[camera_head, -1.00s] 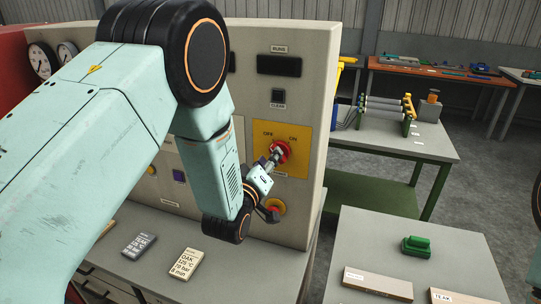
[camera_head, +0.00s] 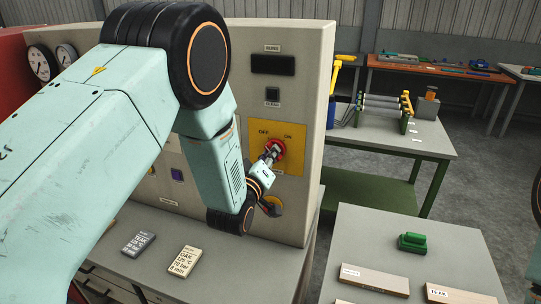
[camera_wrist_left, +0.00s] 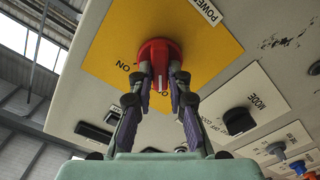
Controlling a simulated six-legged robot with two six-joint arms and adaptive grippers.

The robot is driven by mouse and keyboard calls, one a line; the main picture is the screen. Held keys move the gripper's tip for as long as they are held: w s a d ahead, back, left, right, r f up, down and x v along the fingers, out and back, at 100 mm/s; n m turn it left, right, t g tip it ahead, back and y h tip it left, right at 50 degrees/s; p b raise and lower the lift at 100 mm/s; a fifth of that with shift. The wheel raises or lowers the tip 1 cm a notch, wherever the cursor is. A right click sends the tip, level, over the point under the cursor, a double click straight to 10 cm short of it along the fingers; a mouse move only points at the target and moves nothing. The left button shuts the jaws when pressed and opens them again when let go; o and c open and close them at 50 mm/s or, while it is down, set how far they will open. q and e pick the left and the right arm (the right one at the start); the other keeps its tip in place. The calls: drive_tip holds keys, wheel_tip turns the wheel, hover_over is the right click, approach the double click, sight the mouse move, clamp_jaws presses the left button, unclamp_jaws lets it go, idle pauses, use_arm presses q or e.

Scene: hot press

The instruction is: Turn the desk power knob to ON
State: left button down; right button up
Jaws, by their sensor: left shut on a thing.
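The red power knob (camera_head: 277,146) sits on a yellow plate (camera_head: 293,160) with OFF on its left and ON on its right, on the beige press panel. My left gripper (camera_head: 270,154) reaches the knob from the lower left. In the left wrist view, the gripper's two fingers (camera_wrist_left: 161,80) are shut on the sides of the red knob (camera_wrist_left: 157,48). The ON label shows just left of the knob there; OFF is not readable. My right gripper is not in view.
A black MODE knob (camera_wrist_left: 238,121) is on the panel in the wrist view. Two label blocks (camera_head: 185,261) lie on the ledge. A grey table (camera_head: 450,255) stands at right.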

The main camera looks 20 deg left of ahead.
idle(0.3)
use_arm(q)
drive_tip(key=shift+m, duration=0.3)
drive_tip(key=shift+d+r+m+b, duration=0.1)
drive_tip(key=shift+m+b, duration=1.55)
drive_tip(key=shift+m, duration=2.2)
drive_tip(key=shift+d+r+m+b, duration=0.1)
drive_tip(key=shift+m+b, duration=1.5)
drive_tip(key=shift+m, duration=2.25)
drive_tip(key=shift+w, duration=0.1)
